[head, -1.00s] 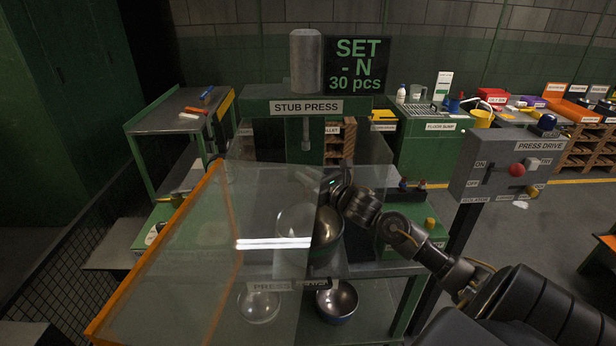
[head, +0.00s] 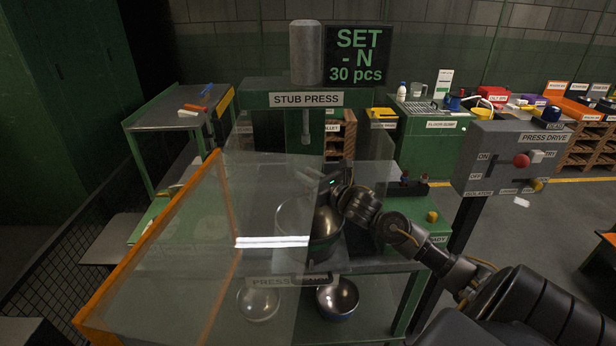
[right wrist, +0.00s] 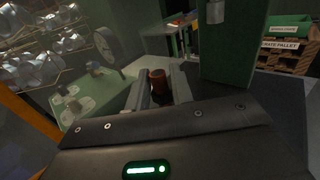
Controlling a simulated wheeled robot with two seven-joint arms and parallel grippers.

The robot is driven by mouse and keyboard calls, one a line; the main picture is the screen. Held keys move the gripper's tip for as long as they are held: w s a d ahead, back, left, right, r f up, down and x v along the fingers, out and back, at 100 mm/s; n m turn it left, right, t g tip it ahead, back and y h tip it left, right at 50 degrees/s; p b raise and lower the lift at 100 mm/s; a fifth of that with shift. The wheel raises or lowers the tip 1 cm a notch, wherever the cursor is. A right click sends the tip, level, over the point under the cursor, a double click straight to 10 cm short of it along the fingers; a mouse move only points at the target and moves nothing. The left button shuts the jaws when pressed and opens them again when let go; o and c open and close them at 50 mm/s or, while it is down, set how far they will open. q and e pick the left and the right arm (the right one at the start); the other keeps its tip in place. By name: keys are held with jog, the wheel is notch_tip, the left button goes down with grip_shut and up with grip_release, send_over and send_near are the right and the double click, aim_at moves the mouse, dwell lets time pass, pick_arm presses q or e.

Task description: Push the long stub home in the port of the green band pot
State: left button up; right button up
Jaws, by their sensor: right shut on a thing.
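My right gripper (head: 332,182) is over the press bed, just above a dark round metal pot (head: 326,224). In the right wrist view its jaws (right wrist: 158,88) are shut on a short reddish-brown cylinder (right wrist: 158,79), which looks like the stub. The pot's left part shows only through the clear guard. I cannot make out a green band or the port, nor whether the stub touches the pot. My left gripper is not in view.
The orange-edged clear guard (head: 160,235) stands left of my right arm. The stub press column (head: 306,125) rises behind. The press drive box (head: 512,160) is at the right. Bowls (head: 338,297) lie on the lower shelf. Several glassy pots (right wrist: 50,45) hang on a rack.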

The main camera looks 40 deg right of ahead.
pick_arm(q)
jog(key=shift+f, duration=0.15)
pick_arm(e)
jog(key=shift+f, duration=0.2)
jog(key=o, duration=1)
jog(key=shift+o, duration=0.2)
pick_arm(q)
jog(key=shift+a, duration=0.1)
pick_arm(e)
jog(key=s, duration=0.4)
jog(key=shift+s+d+f, duration=0.1)
jog(key=shift+s, duration=0.3)
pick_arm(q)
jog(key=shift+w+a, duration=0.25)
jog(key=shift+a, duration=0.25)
pick_arm(e)
jog(key=shift+s+d, duration=0.15)
jog(key=shift+s, duration=2.85)
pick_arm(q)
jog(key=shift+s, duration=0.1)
